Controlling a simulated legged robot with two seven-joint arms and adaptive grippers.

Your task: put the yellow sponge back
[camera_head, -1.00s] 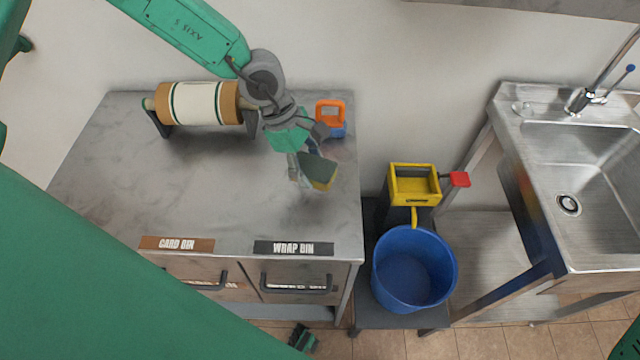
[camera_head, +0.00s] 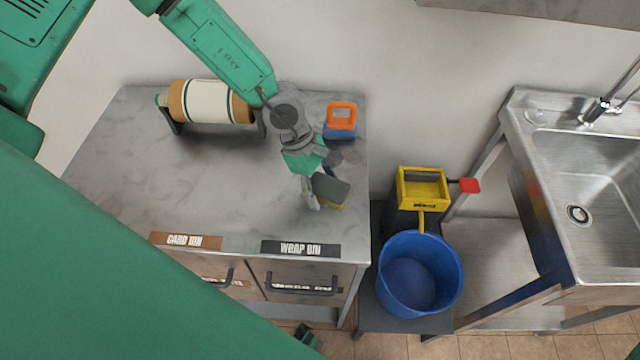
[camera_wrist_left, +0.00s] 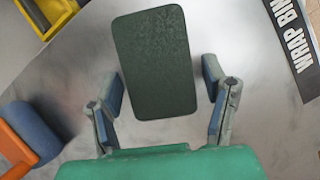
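The sponge (camera_head: 331,188) has a dark green scouring face turned upward and a thin yellow edge showing at its lower side. It is over the counter's right part, above the WRAP BIN label. My left gripper (camera_head: 318,180) is at the sponge. In the left wrist view the sponge (camera_wrist_left: 155,62) stands between and beyond the two fingers (camera_wrist_left: 163,88). The fingers are apart, with a clear gap at the right finger and little or none at the left. Whether the sponge rests on the counter cannot be told. My right gripper is not in view.
A paper roll (camera_head: 212,102) is at the back left of the counter (camera_head: 150,200). Right of the counter are a yellow box (camera_head: 422,190), a blue bucket (camera_head: 420,275) and a steel sink (camera_head: 590,180).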

